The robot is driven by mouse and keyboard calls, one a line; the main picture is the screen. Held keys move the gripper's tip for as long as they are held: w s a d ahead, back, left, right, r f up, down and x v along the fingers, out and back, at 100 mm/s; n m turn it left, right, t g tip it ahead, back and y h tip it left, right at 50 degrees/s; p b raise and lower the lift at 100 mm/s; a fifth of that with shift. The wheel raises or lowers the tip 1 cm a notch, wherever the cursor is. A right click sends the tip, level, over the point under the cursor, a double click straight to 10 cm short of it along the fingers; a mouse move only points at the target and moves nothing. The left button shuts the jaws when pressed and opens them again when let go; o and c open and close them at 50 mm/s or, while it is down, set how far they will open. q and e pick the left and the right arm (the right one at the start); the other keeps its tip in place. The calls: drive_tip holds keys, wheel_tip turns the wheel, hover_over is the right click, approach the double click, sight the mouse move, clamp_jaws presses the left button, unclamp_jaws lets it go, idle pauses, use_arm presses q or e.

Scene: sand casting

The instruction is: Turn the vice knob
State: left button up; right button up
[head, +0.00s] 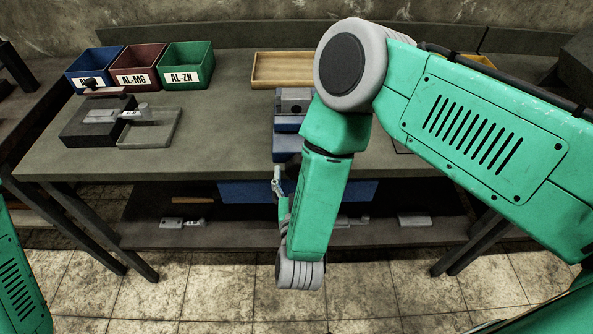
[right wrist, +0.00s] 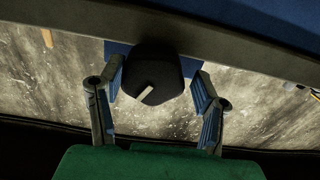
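The vice (head: 288,124), blue and grey, stands at the front edge of the workbench, partly hidden behind my right arm. Its black rounded knob (right wrist: 155,72), with a pale pointer mark, shows in the right wrist view. My right gripper (right wrist: 158,80) is open, with one finger on each side of the knob. The left finger is very close to the knob; the right one has a small gap. In the head view the right gripper (head: 277,182) is small and partly hidden below the bench edge. The knob cannot be made out there. My left gripper is out of view.
On the workbench (head: 225,130) stand blue (head: 88,76), red (head: 130,80) and green (head: 196,76) bins, a wooden tray (head: 275,72), and a grey tray (head: 160,135) beside a dark block. A lower shelf (head: 140,235) holds metal parts and a blue box.

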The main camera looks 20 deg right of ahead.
drive_tip(key=c, duration=0.5)
drive_tip(key=shift+d, duration=0.4)
drive_tip(key=shift+r+n+p, duration=0.1)
drive_tip(key=shift+n+p, duration=0.3)
drive_tip(key=shift+n, duration=1.2)
drive_tip(key=shift+a+n+p, duration=0.2)
drive_tip(key=shift+n+p, duration=0.15)
drive_tip(key=shift+n, duration=0.55)
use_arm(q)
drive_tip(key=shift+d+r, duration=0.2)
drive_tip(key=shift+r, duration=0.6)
use_arm(e)
drive_tip(key=shift+d, duration=0.15)
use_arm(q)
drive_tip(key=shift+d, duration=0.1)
use_arm(e)
drive_tip(key=shift+d, duration=0.1)
